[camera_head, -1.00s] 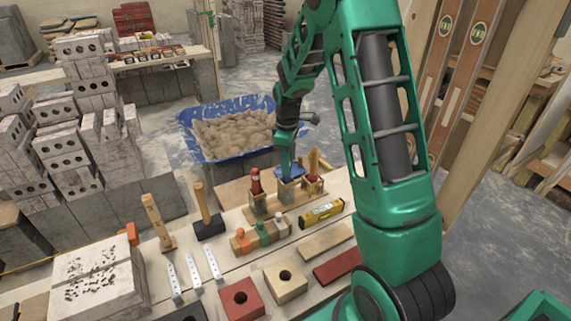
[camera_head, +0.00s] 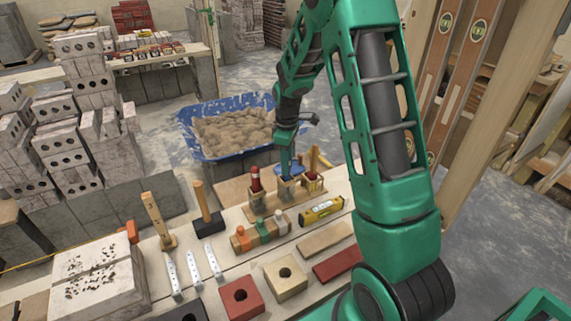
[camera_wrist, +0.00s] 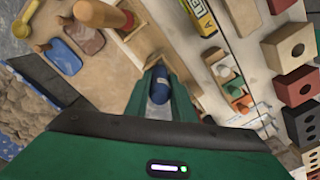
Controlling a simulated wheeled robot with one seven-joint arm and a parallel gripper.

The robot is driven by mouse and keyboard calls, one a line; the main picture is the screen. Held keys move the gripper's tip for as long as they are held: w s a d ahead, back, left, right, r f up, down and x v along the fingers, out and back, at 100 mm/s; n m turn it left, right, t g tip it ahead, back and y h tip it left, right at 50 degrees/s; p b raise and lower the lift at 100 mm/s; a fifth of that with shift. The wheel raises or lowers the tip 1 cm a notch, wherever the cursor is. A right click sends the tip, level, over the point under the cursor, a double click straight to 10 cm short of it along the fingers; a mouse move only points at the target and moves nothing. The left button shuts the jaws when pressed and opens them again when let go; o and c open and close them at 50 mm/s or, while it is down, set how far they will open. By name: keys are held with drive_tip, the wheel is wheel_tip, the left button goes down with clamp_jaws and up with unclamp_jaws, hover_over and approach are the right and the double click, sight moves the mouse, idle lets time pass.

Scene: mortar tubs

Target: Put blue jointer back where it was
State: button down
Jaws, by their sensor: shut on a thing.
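The blue jointer (camera_wrist: 160,86) shows its rounded blue handle between my gripper fingers in the wrist view. My gripper (camera_head: 287,172) is shut on it and points down at the middle of the wooden tool rack (camera_head: 272,218). The jointer's lower part is hidden, so I cannot tell how deep it sits in the rack. A red-handled tool (camera_head: 255,180) stands in the left part of the rack. A tool with a wooden handle (camera_head: 314,160) stands in the right part.
A yellow level (camera_head: 321,211), small orange, green and white-topped pieces (camera_head: 263,230), and a black mallet (camera_head: 208,222) are near the rack. Cored bricks (camera_head: 241,298) line the front. A blue tub of mortar (camera_head: 203,158) stands behind the bench.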

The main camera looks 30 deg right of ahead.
drive_tip(key=c, duration=1.4)
unclamp_jaws()
drive_tip(key=shift+c, duration=0.2)
wheel_tip(320, 180, up, 10)
drive_tip(key=shift+w+f, duration=0.1)
drive_tip(key=shift+w, duration=0.05)
drive_tip(key=shift+r, duration=0.4)
